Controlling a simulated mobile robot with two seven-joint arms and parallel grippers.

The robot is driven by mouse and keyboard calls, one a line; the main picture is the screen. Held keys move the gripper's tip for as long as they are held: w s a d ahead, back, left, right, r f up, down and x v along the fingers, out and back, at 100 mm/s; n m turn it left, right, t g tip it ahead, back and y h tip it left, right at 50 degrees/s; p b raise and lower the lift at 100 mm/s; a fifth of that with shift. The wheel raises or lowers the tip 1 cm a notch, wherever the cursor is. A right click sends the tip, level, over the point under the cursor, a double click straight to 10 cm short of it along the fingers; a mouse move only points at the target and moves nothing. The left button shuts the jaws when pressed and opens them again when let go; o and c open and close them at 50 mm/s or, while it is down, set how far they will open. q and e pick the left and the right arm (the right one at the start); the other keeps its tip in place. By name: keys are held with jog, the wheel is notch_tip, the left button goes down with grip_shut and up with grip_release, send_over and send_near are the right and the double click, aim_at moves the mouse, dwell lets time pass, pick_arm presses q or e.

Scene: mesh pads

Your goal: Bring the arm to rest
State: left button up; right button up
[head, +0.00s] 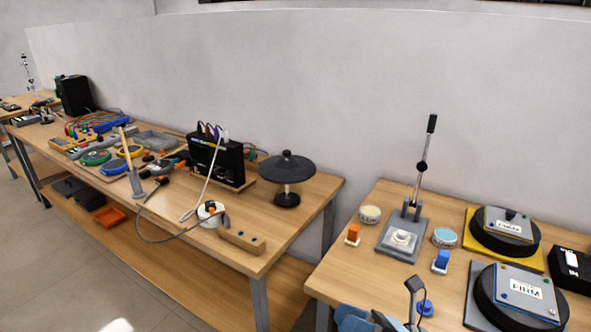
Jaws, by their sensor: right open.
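My right gripper (399,304) shows only in part at the bottom edge of the head view, at the front of the right-hand bench (340,272). It is open, and I see nothing held in it. A small blue round knob (425,308) sits just right of it; I cannot tell whether they touch. The rest of my right arm is mostly cut off by the frame. My left gripper is not in view.
A gap separates this bench from the cluttered left bench (262,235).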

jog(key=d+f+m+t+h, duration=0.3)
jog(key=f+m+t+h, duration=0.3)
jog(key=m, duration=0.7)
jog(key=d+f+m+t+h, duration=0.3)
jog(key=f+m+t+h, duration=0.25)
jog(key=m, duration=0.75)
jog(key=s+d+f+m+g+h, duration=0.2)
jog(key=s+f+m+g+h, duration=0.1)
jog(key=s+f+m, duration=0.3)
jog(key=s+d+f+m+g+h, duration=0.2)
jog(key=s+f+m+g+h, duration=0.15)
jog(key=f+m, duration=0.4)
pick_arm(q)
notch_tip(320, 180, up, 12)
jog(key=p, duration=1.4)
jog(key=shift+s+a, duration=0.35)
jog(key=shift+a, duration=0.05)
pick_arm(e)
notch_tip(320, 180, up, 10)
jog(key=s, duration=0.2)
jog(key=shift+s+d+r+y, duration=0.15)
jog(key=shift+d+y, duration=0.15)
jog(key=shift+d, duration=0.05)
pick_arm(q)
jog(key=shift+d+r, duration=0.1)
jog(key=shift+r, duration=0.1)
